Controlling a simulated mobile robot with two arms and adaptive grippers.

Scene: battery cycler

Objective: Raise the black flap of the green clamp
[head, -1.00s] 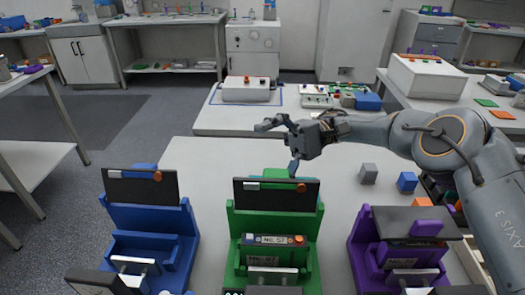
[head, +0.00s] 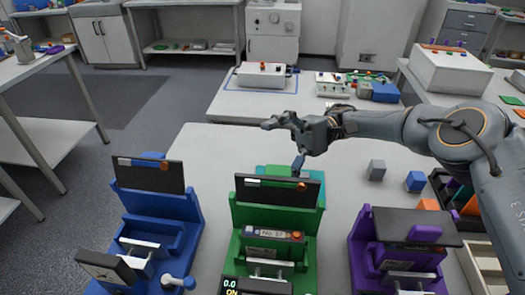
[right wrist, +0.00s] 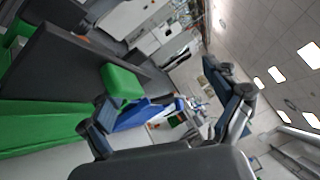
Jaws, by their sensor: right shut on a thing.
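The green clamp (head: 240,212) stands at the front middle of the table. Its black flap (head: 276,190) is upright, with a white and an orange part on its face. A labelled battery (head: 268,236) lies in the clamp below. A green tab (right wrist: 122,84) sticks out from the back of the flap in the right wrist view. My right gripper (head: 283,145) is just behind and above the flap. Its two fingers are spread wide apart, with nothing visible gripped between them. One finger (right wrist: 95,128) is close to the tab; contact is unclear. My left gripper is not visible.
A blue clamp (head: 188,208) with its flap upright stands to the left. A purple clamp (head: 365,240) with its flap lowered stands to the right. A grey cube (head: 376,170) and a blue cube (head: 415,181) lie behind it.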

